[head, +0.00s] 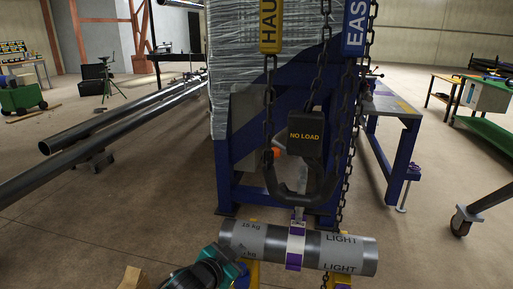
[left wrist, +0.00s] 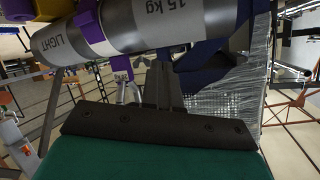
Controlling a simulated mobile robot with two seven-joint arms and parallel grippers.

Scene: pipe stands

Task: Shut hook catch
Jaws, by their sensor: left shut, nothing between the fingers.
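A dark hook (head: 300,196) hangs under a black "NO LOAD" block (head: 306,135). A small orange part (head: 275,152) shows at the hook's left side; whether it is the catch, and how the catch stands, I cannot tell. A grey pipe piece (head: 262,240) marked "15 kg" and "LIGHT" lies below the hook, with a purple-and-white strap (head: 295,248) around its middle. A small metal fitting shows between strap and hook. My left gripper (head: 238,268) is shut and empty, low by the pipe piece's left end. The pipe piece also shows in the left wrist view (left wrist: 150,25).
Chains hang beside the block, with a yellow "HAUL" tag (head: 270,25) and a blue "EASE" tag (head: 355,25). A blue frame (head: 226,180) stands behind. Long pipes (head: 110,140) lie at left. A blue-legged bench (head: 398,150) stands at right.

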